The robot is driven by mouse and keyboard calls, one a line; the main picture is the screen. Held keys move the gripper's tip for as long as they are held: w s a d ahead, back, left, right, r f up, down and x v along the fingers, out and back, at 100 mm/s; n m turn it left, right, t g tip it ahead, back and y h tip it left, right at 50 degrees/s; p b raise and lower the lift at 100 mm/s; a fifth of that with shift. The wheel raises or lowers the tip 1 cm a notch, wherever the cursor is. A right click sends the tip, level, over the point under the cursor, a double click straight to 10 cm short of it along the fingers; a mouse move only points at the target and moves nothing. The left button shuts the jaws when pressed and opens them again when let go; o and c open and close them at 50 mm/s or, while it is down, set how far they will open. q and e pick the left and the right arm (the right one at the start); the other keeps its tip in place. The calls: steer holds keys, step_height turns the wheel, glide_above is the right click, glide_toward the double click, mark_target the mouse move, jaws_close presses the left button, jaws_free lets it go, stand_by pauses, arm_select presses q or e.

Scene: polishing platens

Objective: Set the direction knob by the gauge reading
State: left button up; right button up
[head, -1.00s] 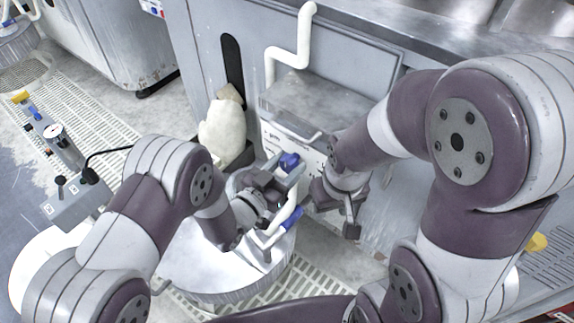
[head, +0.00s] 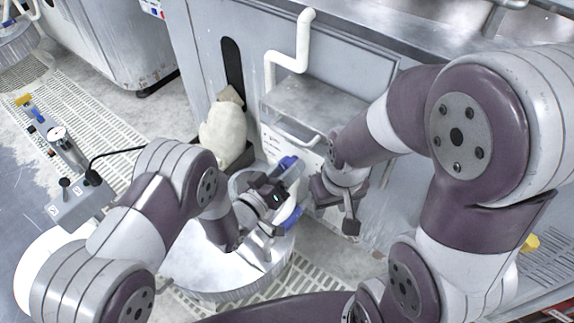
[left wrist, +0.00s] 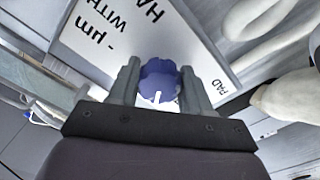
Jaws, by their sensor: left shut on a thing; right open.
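A blue-purple round knob (left wrist: 159,82) with a white pointer line sits between the two fingers of my left gripper (left wrist: 158,92) in the left wrist view; the gripper is shut on it. Behind it is a white labelled panel (left wrist: 150,35) with black lettering. In the head view my left gripper (head: 278,203) is at the front of the grey cabinet, with blue parts beside it; the knob cannot be told apart there. A round white-faced gauge (head: 57,134) stands at the left; its reading is too small to make out. My right gripper (head: 338,205) is open and empty, right of the left one.
A round pale platen (head: 195,278) lies below my left gripper. A cream-coloured bag-like object (head: 222,133) stands against the cabinet. A grey box with small levers (head: 75,205) is at the left, with a black cable.

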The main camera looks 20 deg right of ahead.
arm_select(q)
steer(key=shift+n, duration=0.9)
steer(key=shift+s+f, duration=0.1)
steer(key=o, duration=1)
steer(key=p+v, duration=0.2)
steer(key=v, duration=1)
steer(key=shift+s+a+p, duration=0.25)
steer(key=shift+p, duration=0.05)
